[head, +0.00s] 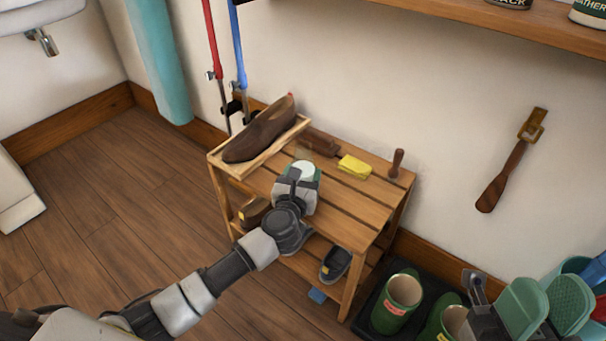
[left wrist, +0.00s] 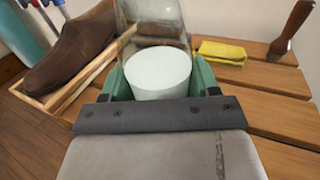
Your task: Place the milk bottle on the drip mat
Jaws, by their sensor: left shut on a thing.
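The milk bottle is clear glass with white milk (left wrist: 158,76) inside. My left gripper (head: 302,172) is shut on it, its green fingers on either side of the bottle in the left wrist view. The bottle looks roughly upright over the top of the slatted wooden rack (head: 345,212). Its base is hidden, so I cannot tell whether it touches the slats. A black mat or tray (head: 365,322) under the green boots may be the drip mat. My right gripper (head: 547,292) is at the lower right, its green fingers apart and nothing visible between them.
On the rack top are a brown shoe (head: 262,132) in a wooden tray, a yellow cloth (head: 354,166) and a wooden-handled tool (head: 396,163). Green boots (head: 398,300) stand right of the rack. The rack's front right top is clear.

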